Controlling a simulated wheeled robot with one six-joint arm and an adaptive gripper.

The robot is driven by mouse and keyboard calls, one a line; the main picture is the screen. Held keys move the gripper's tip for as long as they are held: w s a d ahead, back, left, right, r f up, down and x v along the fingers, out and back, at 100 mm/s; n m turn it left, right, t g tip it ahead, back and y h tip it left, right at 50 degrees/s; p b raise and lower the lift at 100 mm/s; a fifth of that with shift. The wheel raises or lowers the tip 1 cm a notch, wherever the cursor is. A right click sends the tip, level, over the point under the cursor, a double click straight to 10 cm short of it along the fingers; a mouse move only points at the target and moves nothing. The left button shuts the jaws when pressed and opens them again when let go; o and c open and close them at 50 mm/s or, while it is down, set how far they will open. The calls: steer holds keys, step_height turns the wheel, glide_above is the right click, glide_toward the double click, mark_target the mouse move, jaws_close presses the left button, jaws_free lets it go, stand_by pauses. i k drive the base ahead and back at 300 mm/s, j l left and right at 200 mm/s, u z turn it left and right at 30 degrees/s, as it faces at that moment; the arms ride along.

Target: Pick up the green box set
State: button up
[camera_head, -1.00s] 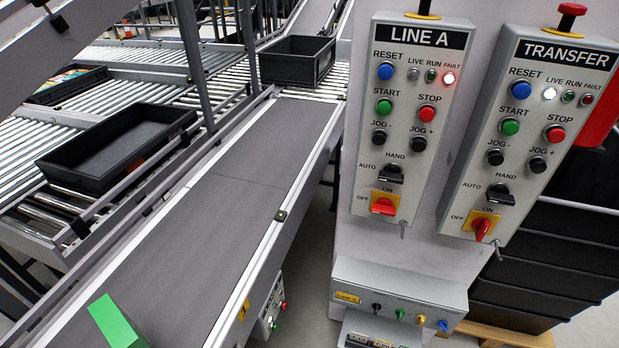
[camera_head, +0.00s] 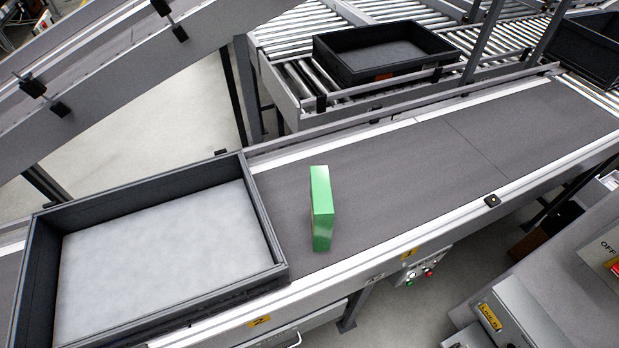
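The green box set (camera_head: 321,208) stands upright on the dark belt of the conveyor (camera_head: 400,170), near the middle of the head view. It looks like one narrow green block; separate boxes in it cannot be told apart. It stands apart from the large black tray to its left. Nothing touches or covers it. My gripper is not in view.
The large black tray (camera_head: 268,222) with a grey floor sits on the conveyor's left end. Another black tray (camera_head: 440,62) rests on rollers behind. A sloping rail (camera_head: 110,60) crosses the upper left. Control boxes (camera_head: 520,315) stand at the lower right. Belt right of the green box is clear.

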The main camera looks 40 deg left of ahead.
mark_target(321, 201)
steer(key=u, duration=1.05)
